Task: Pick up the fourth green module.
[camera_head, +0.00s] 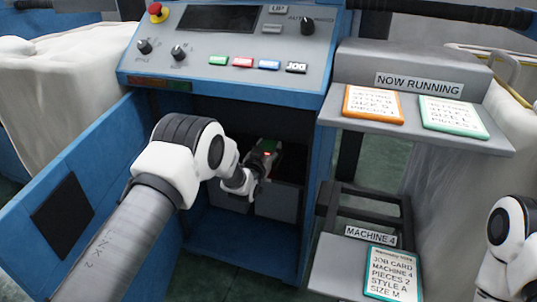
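My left arm reaches into the open blue cabinet (312,185) under the control panel. My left gripper (262,165) is small and dark there, at a module-like part with a green top (267,146) and a small red light. The gripper covers part of it, and I cannot tell whether the fingers are shut on it or only beside it. Grey boxes (277,203) stand in the cabinet behind and below the gripper. I cannot make out several separate green modules. My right arm shows at the lower right edge; its gripper is out of view.
The cabinet door (88,190) hangs open at left. The panel (225,62) above has knobs, coloured buttons and a red stop button (158,12). At right, a "NOW RUNNING" shelf (420,133) holds orange and green-edged cards; a lower "MACHINE 4" stand holds a job card (393,276).

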